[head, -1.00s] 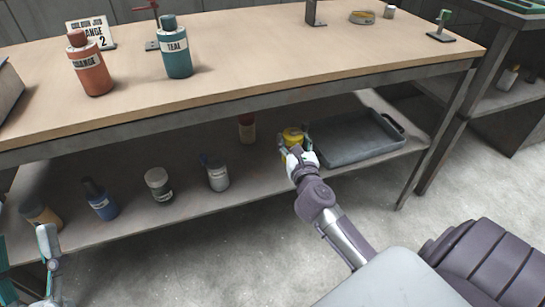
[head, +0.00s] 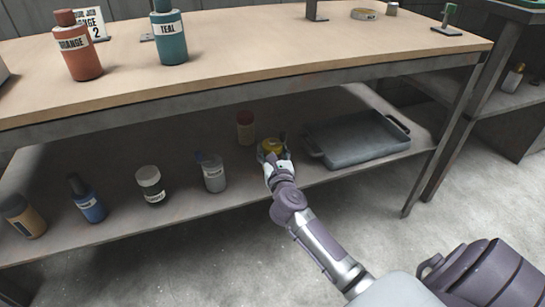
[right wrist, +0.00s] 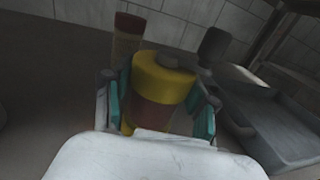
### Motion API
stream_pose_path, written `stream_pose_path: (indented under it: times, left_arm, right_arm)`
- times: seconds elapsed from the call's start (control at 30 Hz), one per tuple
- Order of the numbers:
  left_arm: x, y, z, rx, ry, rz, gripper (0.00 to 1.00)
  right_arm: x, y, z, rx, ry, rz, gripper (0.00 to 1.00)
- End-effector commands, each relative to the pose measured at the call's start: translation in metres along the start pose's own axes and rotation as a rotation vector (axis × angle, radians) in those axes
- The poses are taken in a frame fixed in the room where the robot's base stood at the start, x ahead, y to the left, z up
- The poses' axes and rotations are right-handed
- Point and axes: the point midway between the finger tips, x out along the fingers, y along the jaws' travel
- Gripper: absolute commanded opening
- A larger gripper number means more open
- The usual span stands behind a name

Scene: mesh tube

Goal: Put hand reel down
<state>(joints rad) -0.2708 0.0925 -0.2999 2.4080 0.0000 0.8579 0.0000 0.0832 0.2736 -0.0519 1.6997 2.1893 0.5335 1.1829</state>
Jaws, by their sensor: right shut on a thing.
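The hand reel, seen as a yellow spool (head: 273,146), is at the lower shelf (head: 215,208) of the workbench, left of the grey tray. My right gripper (head: 273,157) is shut around it. In the right wrist view the reel (right wrist: 163,82) shows a yellow top, a dark red middle and a grey knob, upright between the teal finger pads. Its underside is hidden behind the hand, so I cannot tell whether it touches the shelf. My left gripper is not in view.
A grey tray (head: 358,142) is to the reel's right. A red bottle (head: 245,128) stands just behind left, a grey bottle (head: 214,177) farther left, then several more containers. The bench top (head: 240,66) overhangs the shelf. A dark object (right wrist: 213,45) shows behind the reel.

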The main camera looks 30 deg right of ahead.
Motion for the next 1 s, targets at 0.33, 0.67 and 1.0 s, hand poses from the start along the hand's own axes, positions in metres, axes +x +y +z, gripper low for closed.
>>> stream_pose_path:
  times: [0.33,0.67,1.0]
  left_arm:
    - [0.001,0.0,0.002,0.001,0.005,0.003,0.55]
    - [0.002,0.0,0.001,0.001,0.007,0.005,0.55]
    - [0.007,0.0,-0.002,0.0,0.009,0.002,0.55]
  right_arm:
    - [0.0,0.0,-0.004,0.001,-0.001,0.0,0.18]
    - [0.0,0.0,-0.004,0.001,-0.001,0.0,0.83]
    - [-0.015,0.0,-0.001,0.001,0.001,0.001,0.83]
